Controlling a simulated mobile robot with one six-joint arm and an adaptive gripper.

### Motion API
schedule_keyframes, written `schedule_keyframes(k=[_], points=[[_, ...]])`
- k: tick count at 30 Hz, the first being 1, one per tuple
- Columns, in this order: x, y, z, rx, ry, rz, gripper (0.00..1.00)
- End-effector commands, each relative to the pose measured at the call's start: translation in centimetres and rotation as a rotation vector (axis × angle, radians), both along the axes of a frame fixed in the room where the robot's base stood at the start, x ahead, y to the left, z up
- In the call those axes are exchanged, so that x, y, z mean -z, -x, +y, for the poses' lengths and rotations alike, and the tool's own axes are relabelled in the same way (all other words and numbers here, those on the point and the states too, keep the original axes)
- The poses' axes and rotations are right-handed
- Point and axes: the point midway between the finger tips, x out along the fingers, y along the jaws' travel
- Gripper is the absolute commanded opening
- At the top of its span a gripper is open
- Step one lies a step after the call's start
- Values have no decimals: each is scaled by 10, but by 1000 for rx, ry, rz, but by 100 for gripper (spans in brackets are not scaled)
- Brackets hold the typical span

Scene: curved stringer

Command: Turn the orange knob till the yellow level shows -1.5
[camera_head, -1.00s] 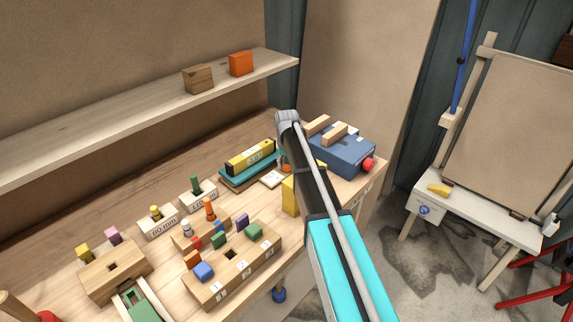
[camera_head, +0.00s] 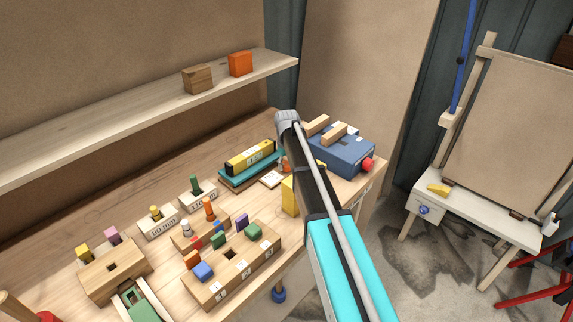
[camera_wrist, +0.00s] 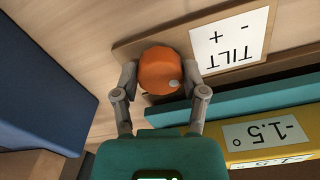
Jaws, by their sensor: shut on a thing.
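The orange knob (camera_wrist: 158,68) is round with a pale dot near its lower right edge in the wrist view. My gripper (camera_wrist: 163,78) is shut on it, one finger on each side. In the head view my arm hides most of the knob; a little orange (camera_head: 286,164) shows beside it. The yellow level (camera_wrist: 236,146) lies along a teal beam (camera_wrist: 260,98); its white display (camera_wrist: 265,133) reads -1.5° in the wrist view. The level also shows in the head view (camera_head: 236,165), where its reading is too small to tell.
A white TILT card (camera_wrist: 230,40) with minus and plus signs lies beside the knob. A blue box (camera_head: 335,158) with wooden bars and a red button stands right of my arm. Wooden blocks with coloured pegs (camera_head: 230,262) fill the bench's front.

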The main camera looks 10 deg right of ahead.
Motion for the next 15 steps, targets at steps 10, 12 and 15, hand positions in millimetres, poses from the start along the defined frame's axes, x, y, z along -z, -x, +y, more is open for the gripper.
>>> schedule_keyframes(k=[10,12,15], points=[[0,1,1,1,-1,3,90],[0,1,1,1,-2,2,90],[0,1,1,1,-2,2,90]])
